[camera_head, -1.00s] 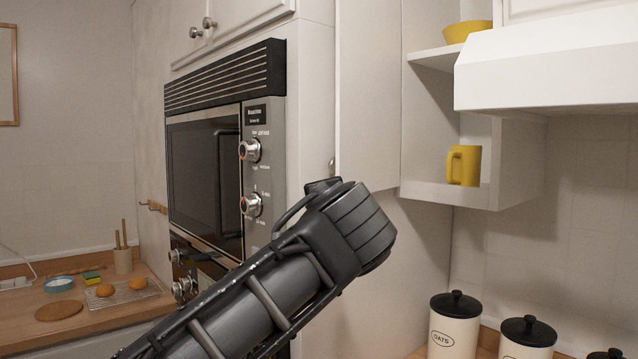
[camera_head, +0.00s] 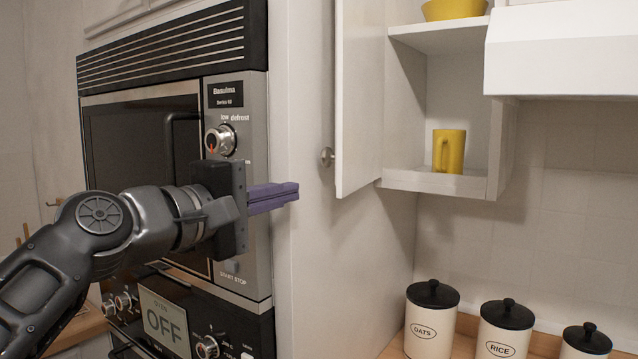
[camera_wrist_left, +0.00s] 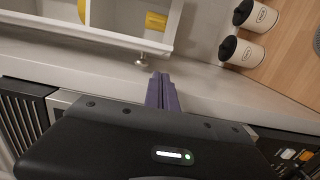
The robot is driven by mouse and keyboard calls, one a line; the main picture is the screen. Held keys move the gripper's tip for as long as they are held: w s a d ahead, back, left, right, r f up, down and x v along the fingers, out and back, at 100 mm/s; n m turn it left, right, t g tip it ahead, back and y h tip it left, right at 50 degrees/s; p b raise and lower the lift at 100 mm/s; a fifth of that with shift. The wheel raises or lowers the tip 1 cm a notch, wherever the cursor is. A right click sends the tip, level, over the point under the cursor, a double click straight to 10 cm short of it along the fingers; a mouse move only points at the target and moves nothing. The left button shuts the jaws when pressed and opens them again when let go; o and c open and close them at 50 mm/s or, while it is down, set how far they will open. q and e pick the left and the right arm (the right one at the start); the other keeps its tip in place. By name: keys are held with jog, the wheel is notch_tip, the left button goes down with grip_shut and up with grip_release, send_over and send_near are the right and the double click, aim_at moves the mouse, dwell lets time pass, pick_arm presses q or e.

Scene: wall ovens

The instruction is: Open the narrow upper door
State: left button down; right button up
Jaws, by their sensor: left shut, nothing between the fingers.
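The narrow upper door (camera_head: 361,110) is a white panel that stands open, swung out from the shelf cabinet. Its round metal knob (camera_head: 327,157) is near the bottom of its left edge; the knob also shows in the left wrist view (camera_wrist_left: 142,60). My left gripper (camera_head: 297,191) has its purple fingers shut and empty. They point right, in front of the oven's side panel, a little left of and below the knob in the head view, and appear apart from it. The fingers also show in the left wrist view (camera_wrist_left: 160,76). My right gripper is out of view.
The built-in oven (camera_head: 239,280) is behind my left wrist. The open cabinet shelf (camera_head: 430,183) holds a yellow mug (camera_head: 449,151), with a yellow bowl (camera_head: 454,9) above. A white range hood (camera_head: 560,55) is at right. Lidded canisters (camera_head: 431,320) stand on the counter below.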

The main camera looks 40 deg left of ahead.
pick_arm(q)
jog(key=w+p, duration=0.2)
jog(key=w, duration=0.8)
jog(key=shift+d, duration=0.15)
